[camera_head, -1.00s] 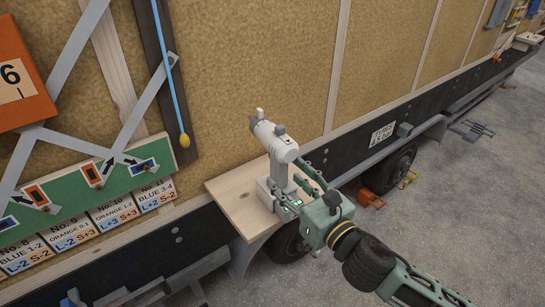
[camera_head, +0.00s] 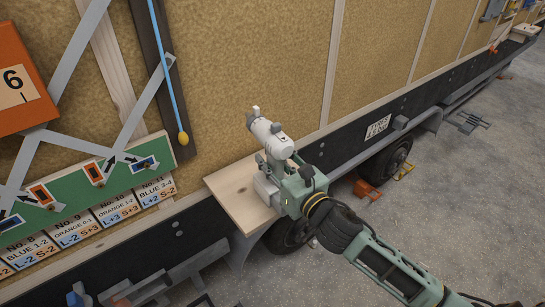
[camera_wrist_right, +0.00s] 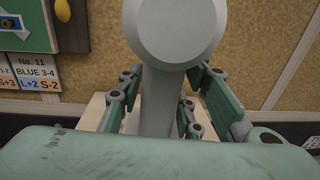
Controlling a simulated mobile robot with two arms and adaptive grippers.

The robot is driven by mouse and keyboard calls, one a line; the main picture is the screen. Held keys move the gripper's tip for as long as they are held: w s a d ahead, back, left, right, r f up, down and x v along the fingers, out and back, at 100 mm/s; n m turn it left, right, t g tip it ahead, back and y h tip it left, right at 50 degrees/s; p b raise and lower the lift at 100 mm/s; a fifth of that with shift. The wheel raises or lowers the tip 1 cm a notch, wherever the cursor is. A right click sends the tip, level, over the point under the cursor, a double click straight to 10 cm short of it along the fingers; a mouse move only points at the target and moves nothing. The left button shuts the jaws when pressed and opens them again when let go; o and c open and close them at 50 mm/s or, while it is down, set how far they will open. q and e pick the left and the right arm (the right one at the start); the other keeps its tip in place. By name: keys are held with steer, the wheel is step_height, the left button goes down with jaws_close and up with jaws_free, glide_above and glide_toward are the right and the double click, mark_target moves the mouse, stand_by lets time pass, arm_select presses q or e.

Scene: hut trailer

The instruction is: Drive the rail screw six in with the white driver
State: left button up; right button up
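The white driver (camera_head: 270,138) stands upright on its grey-white base (camera_head: 266,188) on a wooden shelf (camera_head: 235,190). My right gripper (camera_head: 278,172) is at its handle, coming from the lower right. In the right wrist view the driver's round rear end (camera_wrist_right: 175,30) and handle (camera_wrist_right: 160,100) fill the middle. The right gripper's fingers (camera_wrist_right: 160,95) stand on both sides of the handle, with gaps that look open. The far finger contact is partly hidden. No rail screw can be made out. My left gripper is out of view.
An orange panel marked 6 (camera_head: 22,80) and a green board with number cards (camera_head: 90,185) are at the left. A blue cord with a yellow end (camera_head: 183,138) hangs on the wall. A wheel (camera_head: 388,160) and orange chock (camera_head: 366,190) stand right of the shelf.

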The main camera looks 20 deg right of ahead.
jaws_close()
steer(key=shift+r, duration=0.2)
stand_by(0.3)
